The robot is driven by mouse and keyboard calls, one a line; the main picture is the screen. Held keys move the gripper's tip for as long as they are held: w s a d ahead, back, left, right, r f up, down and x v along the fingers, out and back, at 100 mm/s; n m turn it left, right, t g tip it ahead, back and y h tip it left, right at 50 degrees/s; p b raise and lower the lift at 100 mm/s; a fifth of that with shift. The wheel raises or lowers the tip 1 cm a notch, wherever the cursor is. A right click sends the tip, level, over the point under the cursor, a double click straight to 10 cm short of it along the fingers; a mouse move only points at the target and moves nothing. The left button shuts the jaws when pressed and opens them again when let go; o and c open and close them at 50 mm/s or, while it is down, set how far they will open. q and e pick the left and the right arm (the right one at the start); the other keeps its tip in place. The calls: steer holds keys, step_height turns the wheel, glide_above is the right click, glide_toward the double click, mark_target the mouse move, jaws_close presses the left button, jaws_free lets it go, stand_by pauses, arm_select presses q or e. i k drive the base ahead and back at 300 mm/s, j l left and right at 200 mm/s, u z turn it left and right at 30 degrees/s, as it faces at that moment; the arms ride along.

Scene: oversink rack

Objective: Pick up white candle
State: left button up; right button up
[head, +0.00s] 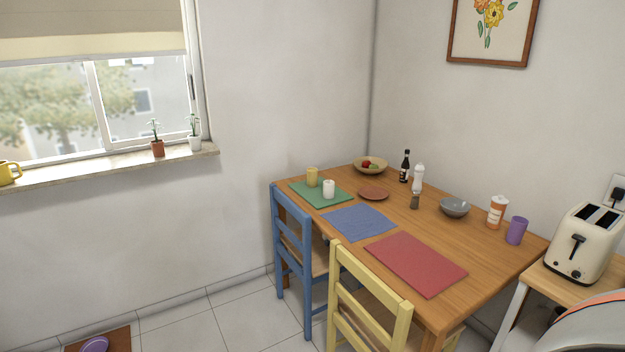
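The white candle (329,189) is a short white cylinder standing upright on the green placemat (309,199) at the far left part of the wooden table (482,262). Neither my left gripper nor my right gripper is in view.
A blue chair (279,235) and a yellow chair (372,283) stand along the table's near left side. A toaster (584,243) is at right. The floor at left is mostly clear.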

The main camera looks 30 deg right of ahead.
mark_target(328, 186)
steer(key=i+z, duration=0.15)
steer(key=z, duration=1.25)
steer(key=i+j+z, duration=0.15)
steer(key=j+z, duration=0.2)
steer(key=z, duration=0.15)
steer(key=i+j+z, duration=0.1)
steer(key=j+z, duration=0.35)
steer(key=i+j+z, duration=0.1)
steer(key=j+z, duration=0.35)
steer(key=j, duration=0.45)
